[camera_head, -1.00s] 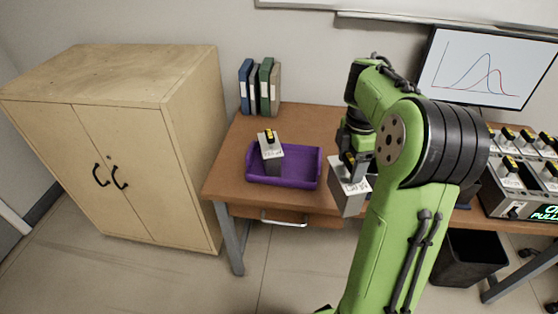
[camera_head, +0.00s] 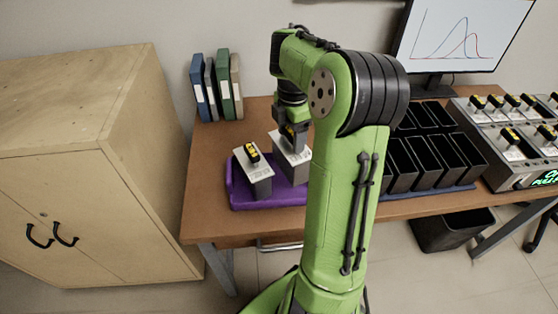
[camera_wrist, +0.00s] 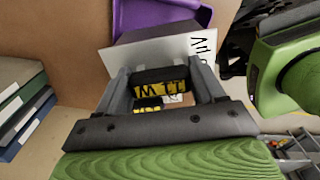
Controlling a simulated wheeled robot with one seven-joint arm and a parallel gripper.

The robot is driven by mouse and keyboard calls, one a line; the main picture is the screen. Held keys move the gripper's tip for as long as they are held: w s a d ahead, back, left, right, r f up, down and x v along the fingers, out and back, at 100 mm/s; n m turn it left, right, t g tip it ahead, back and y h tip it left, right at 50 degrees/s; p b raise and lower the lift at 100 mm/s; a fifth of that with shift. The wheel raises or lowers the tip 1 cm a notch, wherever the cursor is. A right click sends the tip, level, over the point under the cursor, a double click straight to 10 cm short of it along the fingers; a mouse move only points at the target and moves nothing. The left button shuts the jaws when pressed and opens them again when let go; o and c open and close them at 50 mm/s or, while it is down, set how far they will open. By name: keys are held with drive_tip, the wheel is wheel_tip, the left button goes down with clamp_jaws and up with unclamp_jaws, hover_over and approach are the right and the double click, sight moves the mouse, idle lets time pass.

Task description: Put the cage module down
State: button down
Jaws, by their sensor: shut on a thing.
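My gripper (camera_head: 291,142) is shut on the handle of a grey-white cage module (camera_head: 291,157), over the right part of a purple tray (camera_head: 236,199) on the brown table. In the wrist view the gripper (camera_wrist: 165,85) has its fingers on either side of the black-and-yellow handle, with the module's light top plate (camera_wrist: 175,47) beyond and the purple tray (camera_wrist: 135,14) behind it. I cannot tell whether the held module touches the tray floor. A second module (camera_head: 254,178) stands upright in the tray's left part. My arm hides the tray's right end.
Several binders (camera_head: 217,88) stand at the table's back left. A block of open black slots (camera_head: 428,178), an instrument with several yellow-handled modules (camera_head: 515,150) and a monitor (camera_head: 455,35) are to the right. A wooden cabinet (camera_head: 95,130) stands left.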

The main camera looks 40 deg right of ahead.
sight(290, 149)
wheel_tip(290, 149, down, 5)
drive_tip(key=shift+w+f+b, duration=0.1)
drive_tip(key=shift+w+b, duration=0.05)
drive_tip(key=shift+b, duration=0.85)
drive_tip(key=shift+f, duration=0.3)
drive_tip(key=shift+c, duration=0.6)
unclamp_jaws()
